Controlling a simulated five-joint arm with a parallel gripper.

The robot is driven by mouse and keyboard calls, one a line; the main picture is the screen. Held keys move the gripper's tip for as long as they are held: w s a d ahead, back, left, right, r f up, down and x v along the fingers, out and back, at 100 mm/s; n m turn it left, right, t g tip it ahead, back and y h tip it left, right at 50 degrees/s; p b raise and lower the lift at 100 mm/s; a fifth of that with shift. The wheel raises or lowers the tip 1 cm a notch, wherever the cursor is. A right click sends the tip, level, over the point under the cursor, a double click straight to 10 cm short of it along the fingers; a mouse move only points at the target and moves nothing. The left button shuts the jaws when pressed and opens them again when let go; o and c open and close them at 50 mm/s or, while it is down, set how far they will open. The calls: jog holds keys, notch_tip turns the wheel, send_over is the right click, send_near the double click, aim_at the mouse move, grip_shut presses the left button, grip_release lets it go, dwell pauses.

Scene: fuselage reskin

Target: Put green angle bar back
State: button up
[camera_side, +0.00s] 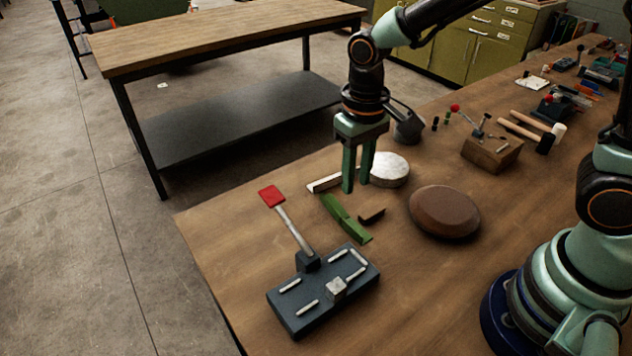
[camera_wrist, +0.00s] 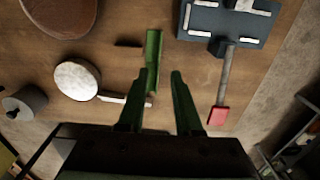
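The green angle bar (camera_side: 348,220) lies on the wooden table between the fixture and my gripper. In the wrist view the bar (camera_wrist: 153,55) runs up and away, its near end between my fingers in the picture, closer to the left finger. My gripper (camera_side: 355,189) is open and empty, pointing down near the bar's far end. Its two fingers (camera_wrist: 159,74) show apart in the wrist view. I cannot tell how high the fingertips are above the table. The dark blue fixture block (camera_side: 290,312) with pale bars and a red-ended lever stands near the table's front-left edge.
A short dark piece (camera_side: 371,214) lies beside the green bar. A pale strip (camera_side: 324,183) and a round white-topped disc (camera_side: 390,169) lie behind. A brown oval block (camera_side: 444,212) sits to the right. A wooden block with a lever (camera_side: 492,153) and mallets (camera_side: 530,132) are farther back.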

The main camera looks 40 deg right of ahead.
jog(key=s+d+r+t, duration=0.5)
jog(key=d+r, duration=0.6)
jog(key=r, duration=0.1)
jog(key=shift+r+t, duration=0.15)
jog(key=shift+t, duration=0.15)
